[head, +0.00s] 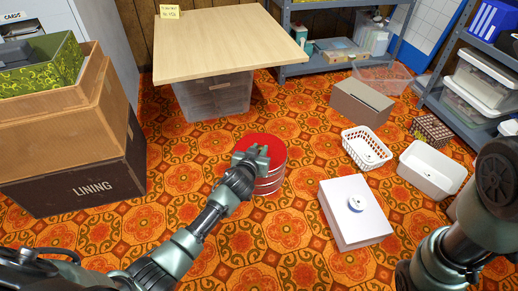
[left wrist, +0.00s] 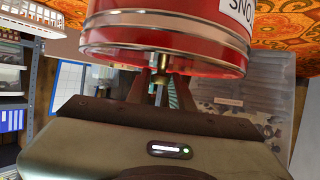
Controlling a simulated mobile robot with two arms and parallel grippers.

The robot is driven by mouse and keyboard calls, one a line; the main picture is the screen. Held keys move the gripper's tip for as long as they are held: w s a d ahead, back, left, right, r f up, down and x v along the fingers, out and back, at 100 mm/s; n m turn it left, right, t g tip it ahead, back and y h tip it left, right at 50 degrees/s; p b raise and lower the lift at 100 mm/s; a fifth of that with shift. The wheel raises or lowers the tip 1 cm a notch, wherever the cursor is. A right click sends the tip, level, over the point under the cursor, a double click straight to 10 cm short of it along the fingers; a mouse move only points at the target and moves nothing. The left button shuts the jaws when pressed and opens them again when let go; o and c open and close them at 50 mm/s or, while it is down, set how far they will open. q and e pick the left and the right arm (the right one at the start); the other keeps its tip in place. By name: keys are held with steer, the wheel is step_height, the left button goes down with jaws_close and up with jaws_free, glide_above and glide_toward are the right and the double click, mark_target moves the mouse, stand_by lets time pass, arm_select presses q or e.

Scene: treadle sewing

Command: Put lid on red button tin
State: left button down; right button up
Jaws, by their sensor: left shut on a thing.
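The red button tin (head: 270,187) stands on the patterned carpet in the middle of the head view, with pale bands around its side. Its red lid (head: 263,139) is at the top of the tin, in line with it. In the left wrist view the tin's wall (left wrist: 190,14) bears a partly cut-off white label, and the lid (left wrist: 120,57) lies against it. I cannot tell whether the lid is fully seated. My left gripper (head: 257,157) is over the lid, shut on its small brass knob (left wrist: 160,66). My right gripper is out of view.
A white box (head: 350,232) with a small round item on top stands to the right. A white basket (head: 366,143), a white bin (head: 432,171) and a brown box (head: 361,101) stand beyond. A wooden table (head: 225,55) is behind the tin. Stacked boxes (head: 95,165) are left.

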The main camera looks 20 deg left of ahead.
arm_select(q)
steer(key=shift+f, duration=0.25)
steer(key=c, duration=1.2)
jaws_free()
steer(key=shift+o, duration=0.2)
